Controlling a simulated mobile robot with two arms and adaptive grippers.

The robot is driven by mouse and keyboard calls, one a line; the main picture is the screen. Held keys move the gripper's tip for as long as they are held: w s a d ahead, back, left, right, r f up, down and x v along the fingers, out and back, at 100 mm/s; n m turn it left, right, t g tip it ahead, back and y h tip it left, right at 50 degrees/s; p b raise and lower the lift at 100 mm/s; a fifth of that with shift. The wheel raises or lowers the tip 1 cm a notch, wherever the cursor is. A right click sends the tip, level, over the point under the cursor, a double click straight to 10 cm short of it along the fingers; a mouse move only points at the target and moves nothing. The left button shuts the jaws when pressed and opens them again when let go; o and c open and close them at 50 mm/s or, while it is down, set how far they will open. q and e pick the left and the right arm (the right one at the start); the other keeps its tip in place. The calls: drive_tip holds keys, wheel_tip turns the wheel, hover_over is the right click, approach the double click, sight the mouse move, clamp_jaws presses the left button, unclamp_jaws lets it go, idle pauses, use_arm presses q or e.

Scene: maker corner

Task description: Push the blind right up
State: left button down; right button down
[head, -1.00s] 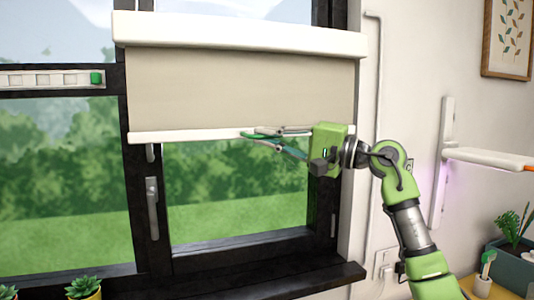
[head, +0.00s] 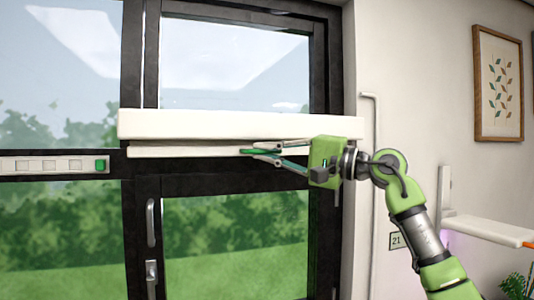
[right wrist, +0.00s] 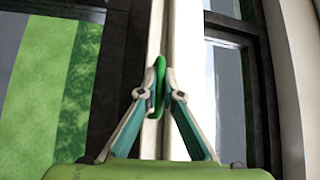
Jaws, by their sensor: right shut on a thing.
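The blind's white top casing (head: 240,124) spans the window frame. Its white bottom bar (head: 190,152) lies just under the casing, with only a thin dark strip between them in the head view and hardly any fabric showing. My right gripper (head: 262,153) is shut on the green grip at the bar's lower edge. In the right wrist view, the green grip (right wrist: 158,85) is pinched between both fingertips, against the pale bar (right wrist: 153,130). My left gripper is not in view.
The dark window frame (head: 240,184) has a grey handle (head: 151,222) below the blind. A strip with a green switch (head: 55,165) is at the left. A white wall lamp (head: 487,231) and a framed leaf picture (head: 499,85) are at the right.

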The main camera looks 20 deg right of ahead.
drive_tip(key=shift+d+r, duration=0.15)
drive_tip(key=shift+r, duration=0.25)
drive_tip(key=c, duration=2.2)
unclamp_jaws()
drive_tip(key=shift+f, duration=0.15)
drive_tip(key=v, duration=1.1)
drive_tip(key=shift+s+d+f, duration=0.1)
drive_tip(key=shift+s+d, duration=0.15)
drive_tip(key=shift+s, duration=0.1)
